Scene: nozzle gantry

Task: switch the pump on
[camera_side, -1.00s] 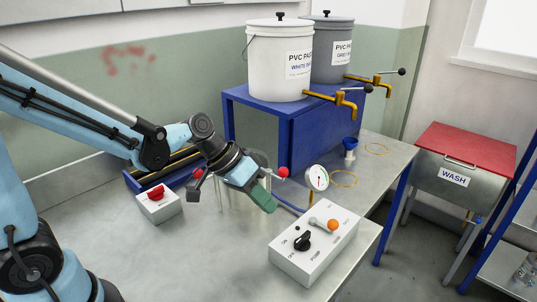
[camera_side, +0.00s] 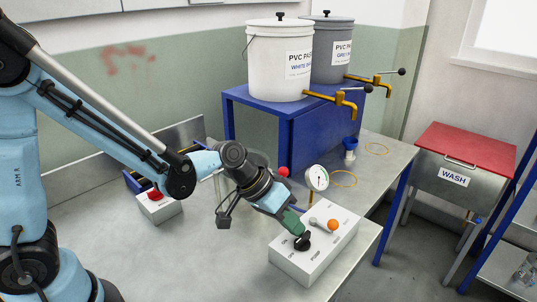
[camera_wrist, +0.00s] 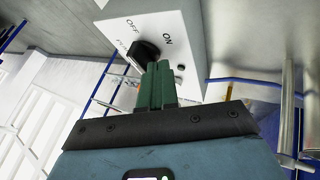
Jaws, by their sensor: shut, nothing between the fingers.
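The white control box (camera_side: 290,265) sits near the table's front edge in the side view. On its top is the black rotary pump knob (camera_side: 303,241), with OFF and ON markings around it. In the wrist view the knob (camera_wrist: 147,52) shows near the OFF and ON labels; which mark it points at I cannot tell. My gripper (camera_side: 296,229) has green fingers, shut and empty, pointing down at the knob. In the wrist view the fingertips (camera_wrist: 160,67) overlap the knob's edge; whether they touch it I cannot tell.
A lever with an orange ball (camera_side: 333,226) stands on the box just right of the knob. A round gauge (camera_side: 317,178) and red ball (camera_side: 283,171) are behind. Paint buckets (camera_side: 275,72) stand on a blue stand (camera_side: 300,145).

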